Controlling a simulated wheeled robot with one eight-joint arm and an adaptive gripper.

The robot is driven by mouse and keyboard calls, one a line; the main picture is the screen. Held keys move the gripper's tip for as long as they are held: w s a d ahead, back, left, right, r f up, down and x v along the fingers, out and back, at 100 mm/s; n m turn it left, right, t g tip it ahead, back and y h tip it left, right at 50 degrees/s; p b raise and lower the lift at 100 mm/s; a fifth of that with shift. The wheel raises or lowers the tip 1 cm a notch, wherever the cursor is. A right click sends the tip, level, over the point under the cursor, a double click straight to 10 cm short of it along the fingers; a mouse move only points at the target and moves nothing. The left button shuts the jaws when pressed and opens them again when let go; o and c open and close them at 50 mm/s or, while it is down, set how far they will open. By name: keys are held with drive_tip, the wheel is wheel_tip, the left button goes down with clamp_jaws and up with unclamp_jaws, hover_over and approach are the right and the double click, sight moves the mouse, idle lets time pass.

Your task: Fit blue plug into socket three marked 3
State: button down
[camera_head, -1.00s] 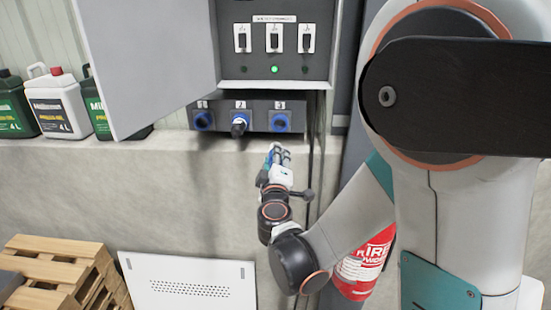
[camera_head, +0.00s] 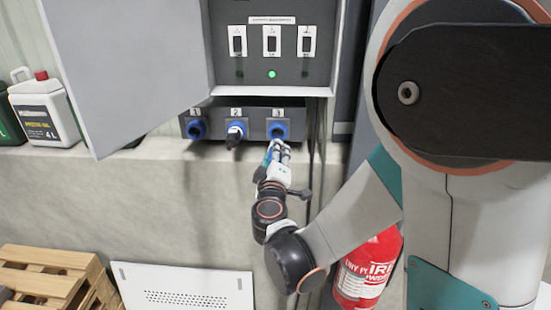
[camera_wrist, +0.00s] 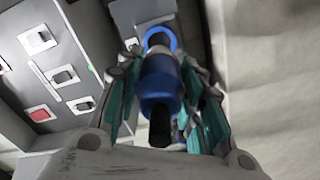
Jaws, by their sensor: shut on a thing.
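The blue plug (camera_wrist: 160,82) is in my gripper (camera_wrist: 165,95), between its teal-sided fingers, with its black rear end and cable towards the wrist camera. In the head view my gripper (camera_head: 275,156) is just below and in front of socket three (camera_head: 278,129), a blue ring under the mark 3. The wrist view shows the blue ring of a socket (camera_wrist: 160,38) straight beyond the plug's front end. The plug's front end overlaps that ring in the picture; I cannot tell whether it touches or has entered. The fingers mostly hide the plug in the head view.
Dark cables (camera_head: 316,150) hang right of the socket box. A fire extinguisher (camera_head: 366,268) stands below.

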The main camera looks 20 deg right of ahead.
drive_tip(key=shift+b+x, duration=0.3)
drive_tip(key=shift+x, duration=2.5)
drive_tip(key=shift+b+x, duration=1.15)
drive_tip(key=shift+x, duration=0.2)
idle(3.9)
